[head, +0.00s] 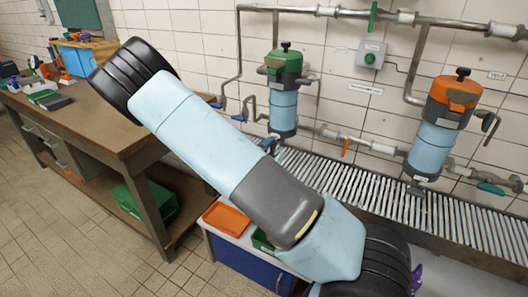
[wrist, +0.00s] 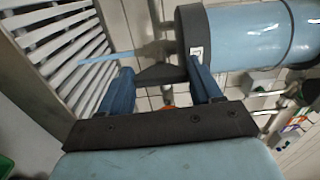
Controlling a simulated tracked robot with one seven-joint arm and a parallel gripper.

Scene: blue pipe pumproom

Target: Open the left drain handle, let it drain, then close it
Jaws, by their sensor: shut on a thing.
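The left filter has a green head (head: 284,62) and a blue bowl (head: 283,110). Its bowl also shows sideways in the wrist view (wrist: 262,35), with a dark collar at its lower end. My gripper (wrist: 160,68) has its two blue fingers on either side of the dark drain handle (wrist: 160,75) under that collar and is shut on it. A thin pale blue streak (wrist: 98,60) runs from the drain toward the slatted grate; it looks like flowing liquid.
The right filter (head: 435,140) has an orange head; no gripper is at its drain. A slatted grate (head: 345,180) runs below both filters. Pipes and small valve levers surround them. A workbench (head: 130,130) stands left, with an orange tray (head: 226,217) near my arm.

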